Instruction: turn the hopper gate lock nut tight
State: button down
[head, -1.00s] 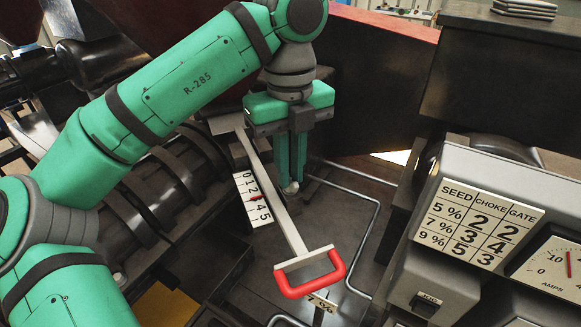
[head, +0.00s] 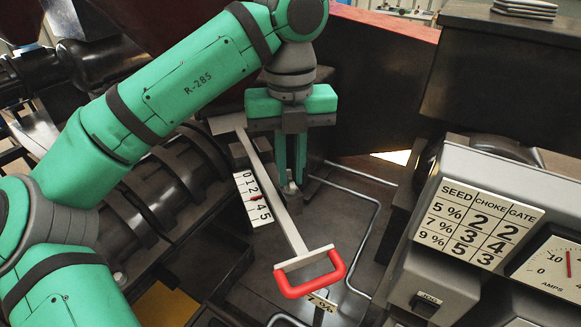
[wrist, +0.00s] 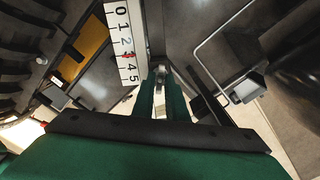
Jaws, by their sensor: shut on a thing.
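My gripper (head: 290,182) points straight down beside the gate bar, its green fingers closed on the small pale lock nut (head: 290,187). The nut also shows between the fingertips in the wrist view (wrist: 161,70), mostly hidden by them. The hopper gate's flat grey bar (head: 268,185) runs down to a red handle (head: 312,285). A white scale plate (head: 252,200) numbered 0 to 5 lies left of the bar. Its red pointer sits about at 3, covering that number; the plate also shows in the wrist view (wrist: 125,40).
A control box with a seed, choke and gate chart (head: 478,222) and an amps gauge (head: 555,270) stands at the right. A bent metal rod (head: 376,225) runs right of the nut. The ribbed press barrel (head: 150,195) lies left, behind my arm.

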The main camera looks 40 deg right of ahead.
aim_at(291, 176)
jog(key=c, duration=1.9)
grip_release()
jog(key=shift+o, duration=0.2)
notch_tip(291, 176, up, 11)
jog(key=shift+f, duration=0.15)
